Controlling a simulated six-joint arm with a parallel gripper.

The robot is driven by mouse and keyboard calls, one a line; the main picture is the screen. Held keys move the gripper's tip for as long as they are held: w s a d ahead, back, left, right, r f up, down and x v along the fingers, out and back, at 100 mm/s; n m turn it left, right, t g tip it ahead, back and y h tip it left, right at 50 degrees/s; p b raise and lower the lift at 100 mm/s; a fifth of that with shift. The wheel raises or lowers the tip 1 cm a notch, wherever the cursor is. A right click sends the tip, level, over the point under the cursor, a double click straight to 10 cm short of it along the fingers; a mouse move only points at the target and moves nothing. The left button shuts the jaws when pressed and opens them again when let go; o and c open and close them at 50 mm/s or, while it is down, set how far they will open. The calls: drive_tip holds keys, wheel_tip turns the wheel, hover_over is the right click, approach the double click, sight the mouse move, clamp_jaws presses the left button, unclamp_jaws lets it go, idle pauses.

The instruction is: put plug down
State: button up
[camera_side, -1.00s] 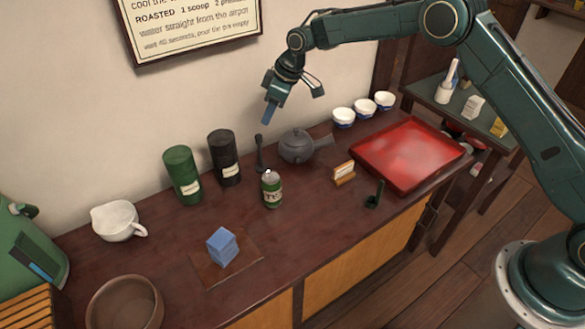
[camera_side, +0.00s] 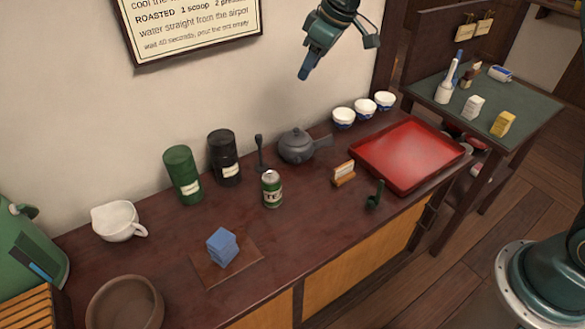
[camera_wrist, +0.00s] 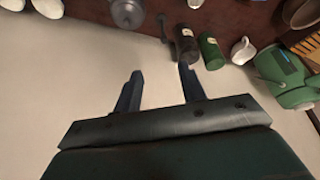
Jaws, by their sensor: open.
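My gripper (camera_side: 304,76) is high above the counter, in front of the pale wall. In the wrist view its two fingers (camera_wrist: 160,84) stand apart with nothing between them. I cannot pick out a plug for certain. A small dark green piece (camera_side: 375,195) stands on the counter in front of the red tray. A small green tin (camera_side: 272,190) with a pale label and silvery top stands at the middle of the counter. The gripper is well above both and touches neither.
A grey teapot (camera_side: 296,146), black canister (camera_side: 224,160), green canister (camera_side: 183,176) and white pitcher (camera_side: 117,222) line the wall side. A red tray (camera_side: 412,155) is at right. The counter's front middle is clear.

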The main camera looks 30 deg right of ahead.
drive_tip(key=s+d+r+m+t+h, duration=0.1)
drive_tip(key=s+d+r+m, duration=0.3)
drive_tip(key=s, duration=0.6)
drive_tip(key=s+d+r+n, duration=0.15)
drive_tip(key=s+r, duration=0.35)
drive_tip(key=s, duration=0.5)
drive_tip(key=s+d+f+m, duration=0.2)
drive_tip(key=s, duration=0.7)
drive_tip(key=s+d+f+m+h, duration=0.1)
drive_tip(key=s+f+m, duration=0.1)
drive_tip(key=s, duration=0.6)
drive_tip(key=shift+s+d+t, duration=0.3)
drive_tip(key=shift+s+d, duration=0.05)
drive_tip(key=shift+d, duration=0.05)
